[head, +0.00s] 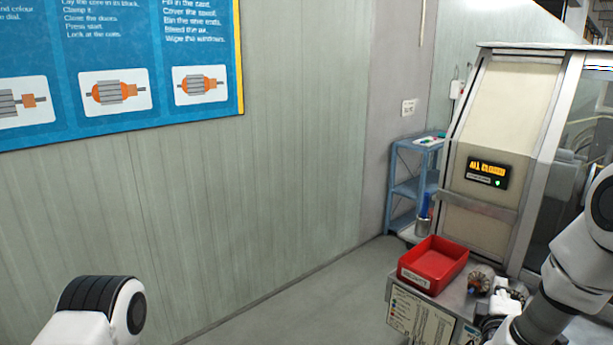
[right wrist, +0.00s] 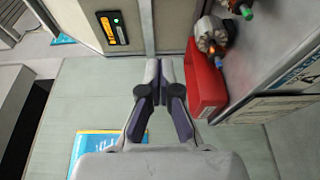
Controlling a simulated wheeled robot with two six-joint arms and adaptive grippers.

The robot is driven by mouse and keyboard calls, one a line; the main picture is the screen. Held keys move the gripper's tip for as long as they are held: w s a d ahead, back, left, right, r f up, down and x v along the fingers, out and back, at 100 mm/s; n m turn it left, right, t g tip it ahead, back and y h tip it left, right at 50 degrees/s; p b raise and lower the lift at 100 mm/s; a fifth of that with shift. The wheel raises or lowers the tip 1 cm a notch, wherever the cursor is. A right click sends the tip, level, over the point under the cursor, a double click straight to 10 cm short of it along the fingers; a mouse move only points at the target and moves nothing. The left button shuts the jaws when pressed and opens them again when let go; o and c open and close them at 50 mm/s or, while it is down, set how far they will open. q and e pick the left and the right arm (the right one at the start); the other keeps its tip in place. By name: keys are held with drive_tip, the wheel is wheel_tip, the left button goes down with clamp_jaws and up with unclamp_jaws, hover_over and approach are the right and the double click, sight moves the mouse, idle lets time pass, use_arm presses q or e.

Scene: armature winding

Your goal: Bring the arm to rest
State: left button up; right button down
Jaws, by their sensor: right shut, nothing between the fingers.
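My right arm (head: 575,260) comes in from the right in the head view and reaches down toward the front of a small bench. My right gripper (right wrist: 162,78) shows in the right wrist view, its fingers close together and nothing between them. It is apart from the red bin (right wrist: 205,85), which lies just to its right in that view. A white and black part of my left arm (head: 100,308) shows at the lower left of the head view; its gripper is out of the picture.
The red bin (head: 433,264) sits on the bench beside a copper-wound part (head: 480,280). A cabinet with a lit display (head: 488,172) stands behind. A blue shelf (head: 413,180) is at the wall. Open floor (head: 330,300) lies left of the bench.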

drive_tip(key=s+a+f+g+y+b, duration=0.1)
drive_tip(key=s+a+f+g+y, duration=0.2)
drive_tip(key=f, duration=0.7)
drive_tip(key=s+a+f+n+g+y, duration=0.1)
drive_tip(key=s+a+f, duration=0.2)
drive_tip(key=s+f, duration=0.45)
drive_tip(key=s+a+f+g+y+b, duration=0.1)
drive_tip(key=s+a+f+g+y, duration=0.15)
drive_tip(key=f, duration=0.95)
drive_tip(key=s+a+f+m+g, duration=0.2)
drive_tip(key=s+m+g, duration=0.1)
drive_tip(key=s, duration=0.4)
drive_tip(key=s+a+f+m+g+y, duration=0.1)
drive_tip(key=s+a+f+m+g, duration=0.1)
drive_tip(key=s+m, duration=0.4)
drive_tip(key=s+a+f+m+g+y, duration=0.1)
drive_tip(key=s+a+f+m+g, duration=0.1)
drive_tip(key=s, duration=0.6)
drive_tip(key=f+m+g, duration=0.1)
drive_tip(key=m+g, duration=0.1)
drive_tip(key=shift+a+f+m, duration=0.2)
drive_tip(key=shift+f+m, duration=0.1)
drive_tip(key=shift+s, duration=0.15)
